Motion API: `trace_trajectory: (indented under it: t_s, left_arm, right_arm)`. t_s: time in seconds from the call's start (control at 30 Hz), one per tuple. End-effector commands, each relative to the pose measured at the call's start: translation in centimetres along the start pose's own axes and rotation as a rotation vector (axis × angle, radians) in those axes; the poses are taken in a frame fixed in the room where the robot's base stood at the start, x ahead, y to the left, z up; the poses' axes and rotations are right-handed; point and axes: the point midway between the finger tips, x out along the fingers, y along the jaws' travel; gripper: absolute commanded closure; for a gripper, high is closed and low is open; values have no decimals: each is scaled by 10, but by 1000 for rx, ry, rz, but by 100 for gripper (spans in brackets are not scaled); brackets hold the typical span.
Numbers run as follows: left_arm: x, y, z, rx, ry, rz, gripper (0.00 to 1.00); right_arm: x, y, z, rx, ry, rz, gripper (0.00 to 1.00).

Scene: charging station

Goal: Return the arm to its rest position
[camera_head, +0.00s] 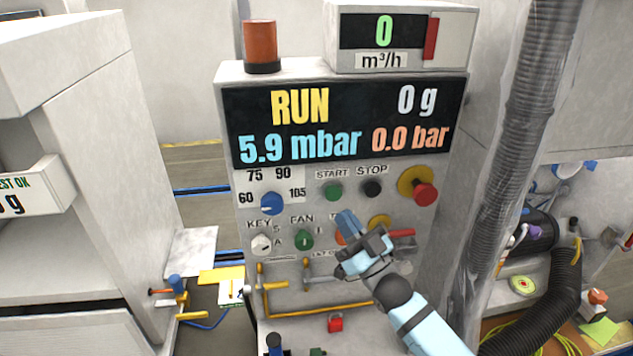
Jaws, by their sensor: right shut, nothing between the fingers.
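My right gripper (348,222) is shut and empty. It is raised in front of the lower part of the control panel (320,178), and its arm comes in from the bottom right. The gripper and wrist partly cover an orange button (341,239) and a yellow-rimmed control behind them. I cannot tell whether the fingertips touch the panel. My left gripper is not in the picture.
The panel display (345,120) reads RUN, 0 g, 5.9 mbar and 0.0 bar. A red mushroom button (424,194) sits to the right. A grey corrugated hose (520,130) hangs right of the arm. A white cabinet (75,180) stands left. Yellow pipes (320,309) run below.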

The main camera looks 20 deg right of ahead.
Motion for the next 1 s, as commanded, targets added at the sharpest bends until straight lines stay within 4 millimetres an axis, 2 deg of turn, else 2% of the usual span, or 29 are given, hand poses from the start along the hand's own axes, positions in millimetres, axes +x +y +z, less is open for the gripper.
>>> trace_trajectory:
  t_s: [0.17, 0.27, 0.37, 0.47, 0.5, 0.6, 0.7, 0.8, 0.9, 1.0]
  left_arm:
    - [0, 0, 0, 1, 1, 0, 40]
    - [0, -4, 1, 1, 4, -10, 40]
    - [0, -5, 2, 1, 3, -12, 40]
    - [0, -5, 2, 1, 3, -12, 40]
    - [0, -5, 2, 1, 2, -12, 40]
    - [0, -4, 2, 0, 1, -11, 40]
    - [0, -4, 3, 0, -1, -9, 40]
    - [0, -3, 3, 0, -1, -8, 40]
    - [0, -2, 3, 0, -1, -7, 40]
    - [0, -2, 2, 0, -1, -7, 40]
  right_arm:
    - [0, 0, 0, 0, 0, 0, 100]
    - [-15, -6, 14, 2, -65, 10, 100]
    - [-50, -20, 45, 6, -220, 30, 100]
    - [-105, -42, 82, 9, -438, 47, 100]
    - [-130, -53, 95, 11, -531, 51, 100]
    - [-193, -78, 120, 14, -749, 50, 100]
    - [-249, -102, 134, 19, -936, 41, 100]
    - [-292, -120, 139, 24, -1074, 27, 100]
    - [-319, -132, 140, 26, -1160, 16, 100]
    - [-331, -137, 140, 27, -1200, 10, 100]
